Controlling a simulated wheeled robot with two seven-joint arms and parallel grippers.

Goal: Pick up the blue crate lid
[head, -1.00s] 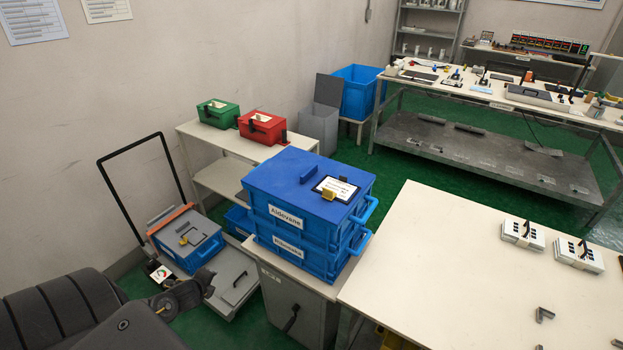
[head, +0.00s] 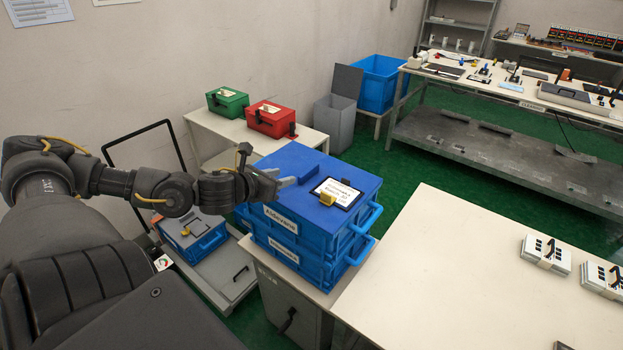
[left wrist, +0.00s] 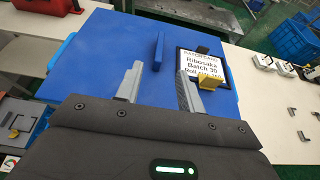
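The blue crate lid (head: 288,208) lies on the upper of two stacked blue crates (head: 282,243), with a raised blue handle (head: 308,172), a white batch card in a black frame (head: 338,192) and a yellow clip (head: 327,200). My left gripper (head: 286,182) is at the lid's left part, short of the handle. In the left wrist view (left wrist: 158,90) its two grey fingers are spread and empty over the lid (left wrist: 110,62). The handle (left wrist: 158,52) stands beyond the fingertips, roughly in line with the gap. My right gripper is not in view.
The stack stands on a low cabinet (head: 318,289) beside a cream table (head: 455,265) holding white keypads (head: 545,253). A green box (head: 228,101) and red box (head: 270,119) sit on a shelf behind. A trolley with another crate (head: 193,236) is at left.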

